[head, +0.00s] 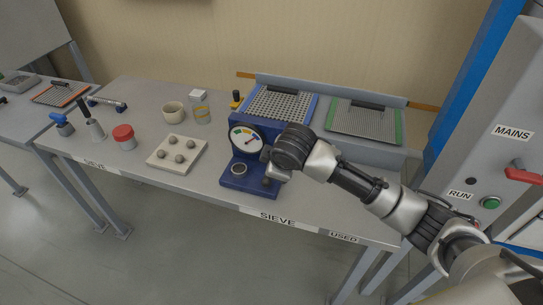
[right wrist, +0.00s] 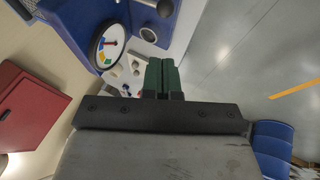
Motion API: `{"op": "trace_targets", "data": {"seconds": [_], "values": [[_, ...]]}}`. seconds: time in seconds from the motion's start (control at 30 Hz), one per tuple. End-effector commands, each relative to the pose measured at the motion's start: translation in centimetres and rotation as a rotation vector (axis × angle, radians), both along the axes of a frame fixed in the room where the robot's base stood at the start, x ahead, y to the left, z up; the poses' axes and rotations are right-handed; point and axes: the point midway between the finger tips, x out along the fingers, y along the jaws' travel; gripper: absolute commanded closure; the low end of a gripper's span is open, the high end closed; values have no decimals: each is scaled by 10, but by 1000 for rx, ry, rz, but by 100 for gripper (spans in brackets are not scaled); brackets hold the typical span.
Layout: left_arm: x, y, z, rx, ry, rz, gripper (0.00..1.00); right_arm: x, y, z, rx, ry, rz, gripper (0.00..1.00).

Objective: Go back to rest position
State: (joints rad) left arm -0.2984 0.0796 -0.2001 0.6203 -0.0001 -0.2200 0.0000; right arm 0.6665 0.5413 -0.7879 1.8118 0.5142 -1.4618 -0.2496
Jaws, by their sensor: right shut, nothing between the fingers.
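My right arm reaches in from the right in the head view, and its gripper (head: 277,170) is over the right side of the blue gauge device (head: 236,170). In the right wrist view the two green fingers (right wrist: 162,75) are together with nothing between them. The blue device carries a round dial (right wrist: 107,46) with coloured sectors and a dark needle, and a round cup in its base. The arm hides part of the device's right side. I cannot tell whether the gripper touches it. My left gripper is not in view.
Blue-edged (head: 314,108) and green-edged (head: 399,128) sieves lie behind. A control cabinet (head: 503,110) stands at right.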

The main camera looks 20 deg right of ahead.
Motion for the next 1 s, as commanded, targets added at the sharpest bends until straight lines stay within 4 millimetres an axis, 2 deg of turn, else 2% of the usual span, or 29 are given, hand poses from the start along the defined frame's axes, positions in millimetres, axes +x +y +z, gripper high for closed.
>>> {"op": "trace_targets", "data": {"seconds": [0.2, 0.33, 0.5, 0.6, 0.8, 1.0], "values": [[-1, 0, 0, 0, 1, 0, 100, -2, 1, -2, 4, 3, 0, 100], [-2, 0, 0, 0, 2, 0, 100, -22, 13, -16, 48, 23, -7, 100], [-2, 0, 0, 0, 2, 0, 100, -80, 33, -46, 174, 75, -82, 100], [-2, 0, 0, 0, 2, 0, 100, -118, 34, -59, 249, 108, -171, 100], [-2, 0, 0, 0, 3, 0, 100, -189, 15, -76, 341, 171, -402, 100], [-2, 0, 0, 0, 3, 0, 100, -238, -10, -83, 356, 210, -582, 100]]}}
